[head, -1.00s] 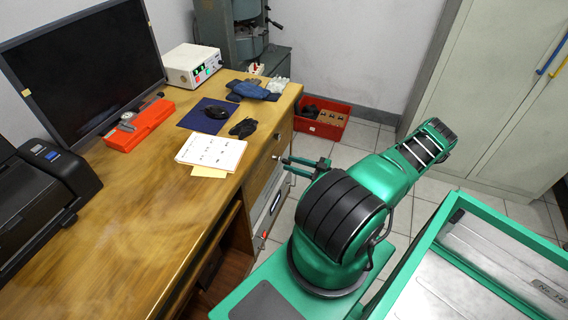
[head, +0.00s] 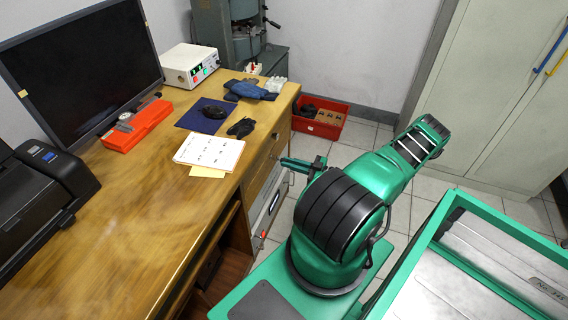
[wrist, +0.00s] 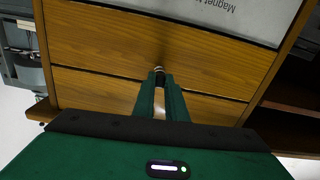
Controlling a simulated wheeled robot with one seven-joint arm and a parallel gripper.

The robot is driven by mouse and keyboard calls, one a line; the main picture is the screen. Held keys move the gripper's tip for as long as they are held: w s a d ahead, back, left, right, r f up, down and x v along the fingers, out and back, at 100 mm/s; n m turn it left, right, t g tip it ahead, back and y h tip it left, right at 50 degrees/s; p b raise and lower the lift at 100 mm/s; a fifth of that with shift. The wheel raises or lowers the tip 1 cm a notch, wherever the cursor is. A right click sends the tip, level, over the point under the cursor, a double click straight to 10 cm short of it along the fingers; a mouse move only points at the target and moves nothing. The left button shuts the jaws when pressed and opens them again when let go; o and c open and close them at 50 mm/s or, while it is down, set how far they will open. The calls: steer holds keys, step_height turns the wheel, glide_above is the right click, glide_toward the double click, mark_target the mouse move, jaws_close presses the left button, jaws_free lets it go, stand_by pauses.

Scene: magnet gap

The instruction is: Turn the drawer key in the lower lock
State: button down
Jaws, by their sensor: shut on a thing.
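My gripper (wrist: 159,76) is shut, with its fingertips at a small round metal lock (wrist: 158,68) on a wooden drawer front (wrist: 100,40) in the wrist view. The key is mostly hidden between the fingertips, so its turn angle cannot be told. The lock sits near the edge of this drawer front, beside the seam with another wooden drawer front (wrist: 85,90). In the head view my gripper (head: 283,161) reaches the desk's drawer side, and its fingers look close together. The lock and key are too small to make out there.
A pale panel with upside-down lettering (wrist: 225,18) adjoins the drawer in the wrist view. The desk top (head: 130,220) overhangs near my gripper and holds a paper pad (head: 208,152) and gloves (head: 250,89). A red crate (head: 320,118) stands on the floor beyond.

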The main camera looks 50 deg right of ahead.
steer(key=shift+n, duration=3.1)
steer(key=shift+a, duration=0.1)
steer(key=shift+n, duration=1.7)
steer(key=c, duration=2.5)
jaws_free()
steer(key=n, duration=0.3)
steer(key=shift+f, duration=0.1)
steer(key=shift+c, duration=0.2)
steer(key=o, duration=0.9)
